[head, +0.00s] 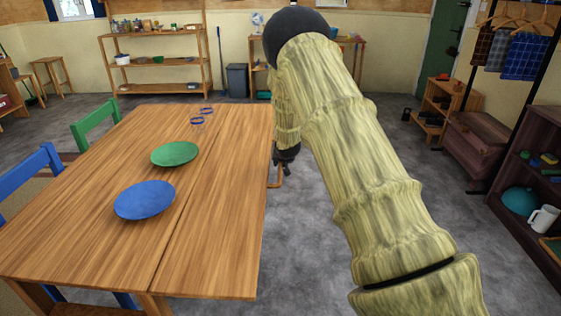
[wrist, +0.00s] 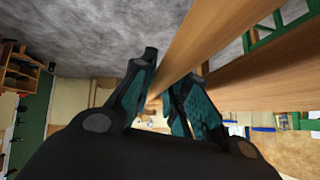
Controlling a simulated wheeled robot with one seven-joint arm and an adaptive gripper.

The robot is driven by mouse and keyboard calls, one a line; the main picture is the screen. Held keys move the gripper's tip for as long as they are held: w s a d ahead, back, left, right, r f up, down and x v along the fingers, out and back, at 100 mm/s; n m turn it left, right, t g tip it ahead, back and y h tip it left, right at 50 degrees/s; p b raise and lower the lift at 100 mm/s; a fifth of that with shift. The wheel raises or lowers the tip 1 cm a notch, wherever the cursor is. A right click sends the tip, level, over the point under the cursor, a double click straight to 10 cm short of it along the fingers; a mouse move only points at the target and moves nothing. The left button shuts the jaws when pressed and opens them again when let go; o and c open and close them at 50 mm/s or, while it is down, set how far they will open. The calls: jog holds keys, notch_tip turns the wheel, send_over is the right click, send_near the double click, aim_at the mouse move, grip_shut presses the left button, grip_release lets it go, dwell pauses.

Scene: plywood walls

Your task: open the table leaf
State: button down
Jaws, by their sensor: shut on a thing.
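The wooden table (head: 75,235) stands at the left in the head view. Its leaf (head: 222,210) is the strip along the right side, past a long seam, and looks level with the tabletop. My gripper (head: 287,158) is at the leaf's right edge, partly hidden by my arm. In the wrist view, my gripper (wrist: 170,72) has its teal-padded fingers on either side of a wooden board (wrist: 205,42), which looks like the leaf's edge. A small wooden bracket (head: 276,178) hangs at the leaf's edge just below the gripper.
A blue plate (head: 145,200), a green plate (head: 175,153) and blue rings (head: 197,121) lie on the tabletop. Blue (head: 45,165) and green (head: 95,125) chairs stand at the left. Grey floor is open right of the table. A dark shelf (head: 530,190) stands at far right.

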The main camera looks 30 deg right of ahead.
jog(key=c, duration=1.4)
grip_release()
jog(key=shift+d+r, duration=0.1)
jog(key=shift+r, duration=0.2)
jog(key=shift+f, duration=0.1)
jog(key=v, duration=1.2)
